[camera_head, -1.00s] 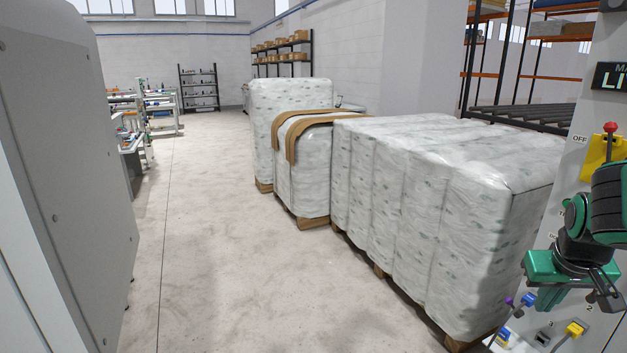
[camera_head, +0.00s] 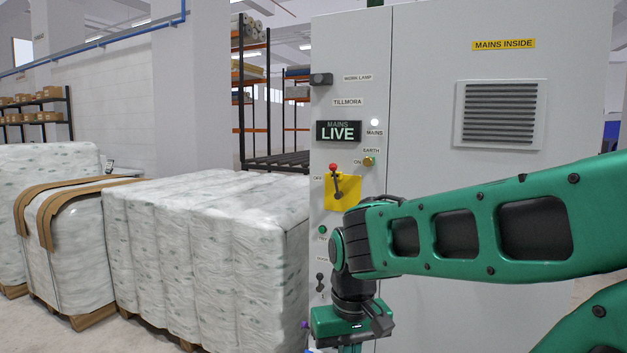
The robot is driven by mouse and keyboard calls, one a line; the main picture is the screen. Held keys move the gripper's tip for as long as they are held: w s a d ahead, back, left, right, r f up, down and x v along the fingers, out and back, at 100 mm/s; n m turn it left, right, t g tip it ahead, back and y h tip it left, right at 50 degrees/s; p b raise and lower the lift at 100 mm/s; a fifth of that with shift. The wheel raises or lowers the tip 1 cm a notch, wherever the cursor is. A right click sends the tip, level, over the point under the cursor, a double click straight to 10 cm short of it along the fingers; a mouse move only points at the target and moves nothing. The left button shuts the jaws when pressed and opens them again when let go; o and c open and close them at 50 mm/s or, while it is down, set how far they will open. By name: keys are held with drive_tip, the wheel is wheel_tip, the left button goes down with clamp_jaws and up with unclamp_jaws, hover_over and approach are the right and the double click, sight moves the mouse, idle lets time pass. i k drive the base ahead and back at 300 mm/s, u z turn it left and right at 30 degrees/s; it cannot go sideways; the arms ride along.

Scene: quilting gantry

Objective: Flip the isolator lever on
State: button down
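The isolator lever (camera_head: 335,181) has a red knob and a dark shaft on a yellow plate (camera_head: 347,195), on the front of a grey cabinet (camera_head: 431,62). The lever stands nearly upright, leaning slightly left, with an OFF label to its left and an ON label to its upper right. My gripper (camera_head: 352,334) is below the lever, apart from it, in front of the lower panel. Its fingers are partly out of frame, so I cannot tell whether they are open. My green arm hides the panel right of and below the yellow plate.
A lit MAINS LIVE sign (camera_head: 352,131), a white lamp (camera_head: 374,123) and a brass EARTH fitting (camera_head: 368,161) sit above the lever. A black knob (camera_head: 321,79) is higher up. Wrapped pallets (camera_head: 205,225) stand close along the cabinet's left. Open floor is barely visible.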

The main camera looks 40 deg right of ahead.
sight(333, 167)
drive_tip(key=k, duration=0.55)
drive_tip(key=z, duration=0.55)
drive_tip(key=i, duration=1.15)
drive_tip(key=z, duration=0.05)
